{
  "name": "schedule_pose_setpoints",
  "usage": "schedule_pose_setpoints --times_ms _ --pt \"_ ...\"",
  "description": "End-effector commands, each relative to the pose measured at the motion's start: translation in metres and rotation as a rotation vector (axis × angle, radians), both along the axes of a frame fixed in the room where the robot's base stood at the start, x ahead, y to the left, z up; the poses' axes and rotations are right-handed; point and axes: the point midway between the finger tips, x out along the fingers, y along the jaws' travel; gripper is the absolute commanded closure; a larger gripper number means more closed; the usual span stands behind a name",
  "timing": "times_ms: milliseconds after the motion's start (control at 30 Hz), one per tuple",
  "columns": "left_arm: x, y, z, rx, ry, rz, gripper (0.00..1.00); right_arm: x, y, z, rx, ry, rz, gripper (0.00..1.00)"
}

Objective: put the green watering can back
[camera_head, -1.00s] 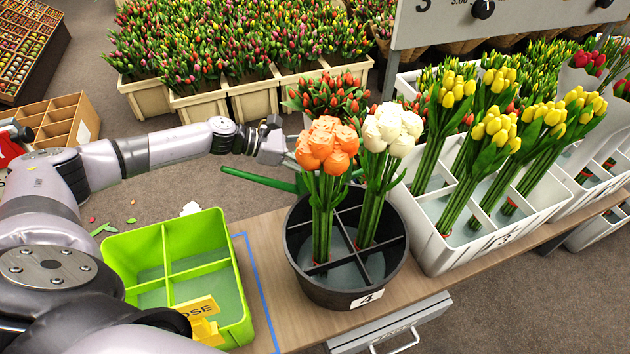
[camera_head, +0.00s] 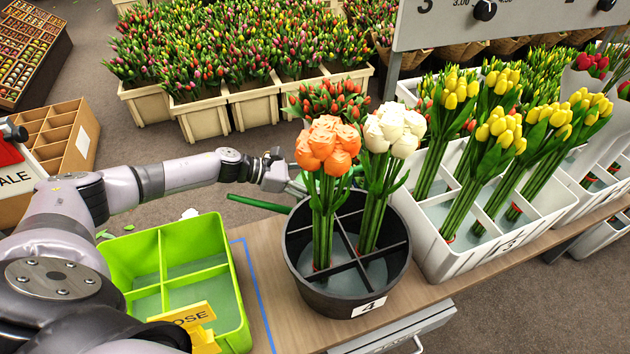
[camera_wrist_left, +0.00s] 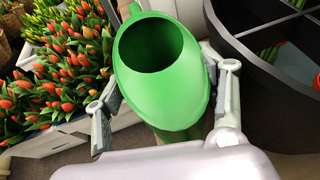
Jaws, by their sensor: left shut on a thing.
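The green watering can (camera_wrist_left: 162,75) sits between the fingers of my left gripper (camera_wrist_left: 165,100) in the left wrist view, its wide open top facing the camera. In the head view my left gripper (camera_head: 284,172) is shut on the can behind the black bucket, and only the long green spout (camera_head: 258,203) and a small green part show. My right gripper is not in view.
The black bucket (camera_head: 350,303) labelled 4 stands on the wooden table (camera_head: 262,246), close to the can. Left of it is a lime green divided crate (camera_head: 241,318); right is a white crate (camera_head: 455,258) of yellow tulips. Blue tape (camera_head: 254,285) marks the table.

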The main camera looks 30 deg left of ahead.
Motion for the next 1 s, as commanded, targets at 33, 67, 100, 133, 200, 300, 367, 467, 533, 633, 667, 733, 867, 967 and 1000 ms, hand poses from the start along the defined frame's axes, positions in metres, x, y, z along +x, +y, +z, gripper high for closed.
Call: schedule_pose_setpoints --times_ms 33,67,100,133,200,300,367,467,533,633,667,733,867,967,1000 --pt "0.000 0.000 -0.004 -0.001 0.000 -0.001 0.96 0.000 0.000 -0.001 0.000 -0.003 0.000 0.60" --pt "0.000 0.000 -0.004 -0.001 0.001 -0.001 0.35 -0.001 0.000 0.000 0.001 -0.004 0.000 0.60" --pt "0.000 0.000 -0.003 -0.001 0.001 -0.001 0.32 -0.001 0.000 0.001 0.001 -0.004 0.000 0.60" --pt "0.000 0.000 -0.003 -0.001 0.001 -0.001 0.30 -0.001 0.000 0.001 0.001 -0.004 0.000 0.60" --pt "0.000 0.000 -0.002 0.000 0.002 -0.001 0.25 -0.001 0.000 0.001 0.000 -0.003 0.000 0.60" --pt "0.000 0.000 -0.002 0.000 0.002 -0.001 0.19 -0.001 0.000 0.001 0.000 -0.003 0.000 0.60" --pt "0.000 0.000 -0.002 -0.001 0.001 -0.001 0.15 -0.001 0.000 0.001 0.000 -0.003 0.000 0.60" --pt "-0.001 0.000 -0.002 -0.001 0.001 -0.001 0.15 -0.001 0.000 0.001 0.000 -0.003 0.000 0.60" --pt "-0.001 0.000 -0.002 -0.001 0.001 -0.001 0.15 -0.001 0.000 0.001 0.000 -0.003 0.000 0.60" --pt "-0.001 -0.001 -0.002 -0.001 0.002 -0.002 0.15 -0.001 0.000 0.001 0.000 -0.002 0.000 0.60" --pt "-0.001 -0.001 -0.002 -0.001 0.002 -0.002 0.15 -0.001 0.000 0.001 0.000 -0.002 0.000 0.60" --pt "0.000 -0.001 -0.001 -0.001 0.001 -0.003 0.15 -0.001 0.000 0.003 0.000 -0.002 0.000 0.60" --pt "-0.007 0.008 0.001 0.002 0.003 -0.001 0.15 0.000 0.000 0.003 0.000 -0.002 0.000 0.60" --pt "-0.018 0.024 0.010 0.001 0.003 0.001 0.15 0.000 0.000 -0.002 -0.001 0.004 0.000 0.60" --pt "-0.023 0.032 0.014 0.003 0.003 0.000 0.15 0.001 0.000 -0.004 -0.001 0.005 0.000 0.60"
